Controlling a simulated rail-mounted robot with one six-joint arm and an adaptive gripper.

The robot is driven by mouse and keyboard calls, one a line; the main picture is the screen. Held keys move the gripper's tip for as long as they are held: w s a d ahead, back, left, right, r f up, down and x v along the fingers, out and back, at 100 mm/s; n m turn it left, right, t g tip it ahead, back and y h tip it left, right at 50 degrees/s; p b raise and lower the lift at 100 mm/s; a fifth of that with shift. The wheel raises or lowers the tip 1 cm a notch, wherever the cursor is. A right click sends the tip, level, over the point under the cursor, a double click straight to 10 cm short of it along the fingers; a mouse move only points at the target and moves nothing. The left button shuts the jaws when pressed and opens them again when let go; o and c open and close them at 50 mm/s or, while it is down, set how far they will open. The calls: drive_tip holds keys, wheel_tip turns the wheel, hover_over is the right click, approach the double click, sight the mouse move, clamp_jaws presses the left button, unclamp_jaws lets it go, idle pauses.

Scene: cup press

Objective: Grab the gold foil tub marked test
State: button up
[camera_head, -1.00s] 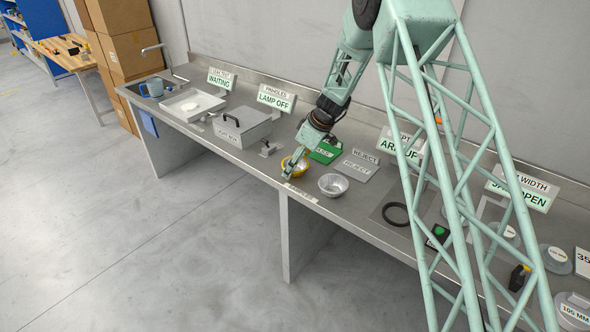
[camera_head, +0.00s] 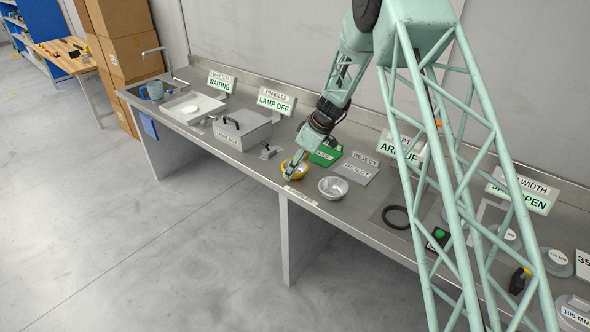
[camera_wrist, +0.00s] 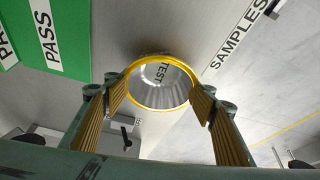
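The gold foil tub (camera_wrist: 161,102), a round bowl with a yellow-gold rim and a silvery inside, has TEST lettered in it. In the head view the tub (camera_head: 301,169) stands near the bench's front edge, partly hidden by my gripper (camera_head: 290,172). In the wrist view the ribbed fingers of my gripper (camera_wrist: 159,95) are spread, one on each side of the tub. Their tips are very close to its rim; I cannot tell whether they touch it.
A silver foil tub (camera_head: 333,187) stands just right of the gold one. Behind are a green PASS plate (camera_head: 325,153) and a grey REJECT plate (camera_head: 356,168). A grey box with a handle (camera_head: 243,130) is to the left. A black ring (camera_head: 397,217) lies to the right.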

wheel_tip(320, 180, up, 10)
drive_tip(key=shift+p, duration=0.35)
drive_tip(key=shift+f, duration=0.1)
drive_tip(key=shift+d, duration=0.1)
idle(0.7)
